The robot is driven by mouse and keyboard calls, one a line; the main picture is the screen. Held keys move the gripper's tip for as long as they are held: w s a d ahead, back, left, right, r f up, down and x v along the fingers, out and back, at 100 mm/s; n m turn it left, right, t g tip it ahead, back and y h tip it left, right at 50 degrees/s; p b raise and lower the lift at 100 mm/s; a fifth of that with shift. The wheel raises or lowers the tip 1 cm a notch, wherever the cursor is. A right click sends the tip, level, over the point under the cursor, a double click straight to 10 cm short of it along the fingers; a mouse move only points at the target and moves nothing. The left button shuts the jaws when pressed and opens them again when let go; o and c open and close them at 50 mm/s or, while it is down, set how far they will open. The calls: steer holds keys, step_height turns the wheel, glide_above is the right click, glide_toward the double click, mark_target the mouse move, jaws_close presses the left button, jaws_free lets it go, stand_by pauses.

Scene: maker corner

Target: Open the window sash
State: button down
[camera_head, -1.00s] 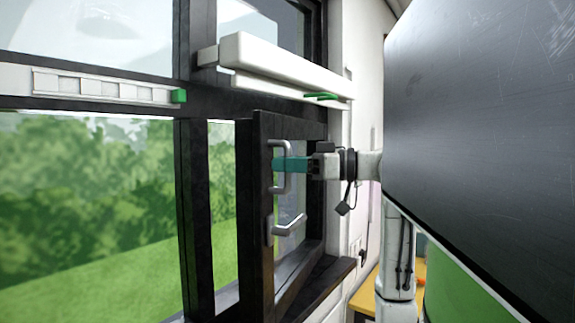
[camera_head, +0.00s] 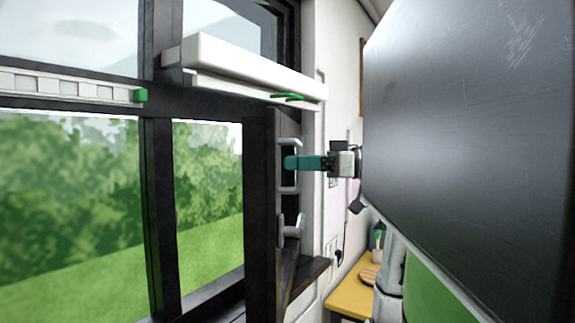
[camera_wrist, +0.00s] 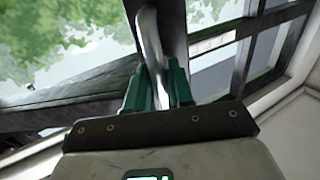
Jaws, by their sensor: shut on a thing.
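The dark-framed window sash (camera_head: 261,215) stands swung inward, seen nearly edge-on in the head view, with a wide gap to its left. Its upper grey metal handle (camera_head: 291,144) is a bracket on the sash's edge. My gripper (camera_head: 291,162) has its teal fingers shut on this handle. In the wrist view the handle (camera_wrist: 150,45) runs between the two green fingers of my gripper (camera_wrist: 159,75). A second, lower grey handle (camera_head: 290,229) is on the same sash, free of my gripper.
A white box-like rail (camera_head: 250,68) with a green tab juts out above the sash. The dark sill (camera_head: 309,270) runs below it. A yellow table (camera_head: 352,296) with small items stands beyond. My large dark body panel fills the right side.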

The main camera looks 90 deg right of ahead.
steer(key=c, duration=1.2)
jaws_free()
steer(key=s+b, duration=0.1)
steer(key=s, duration=0.2)
steer(key=s+b, duration=0.1)
steer(key=s, duration=0.3)
steer(key=s+b, duration=0.1)
steer(key=s, duration=0.2)
steer(key=shift+s+a, duration=0.35)
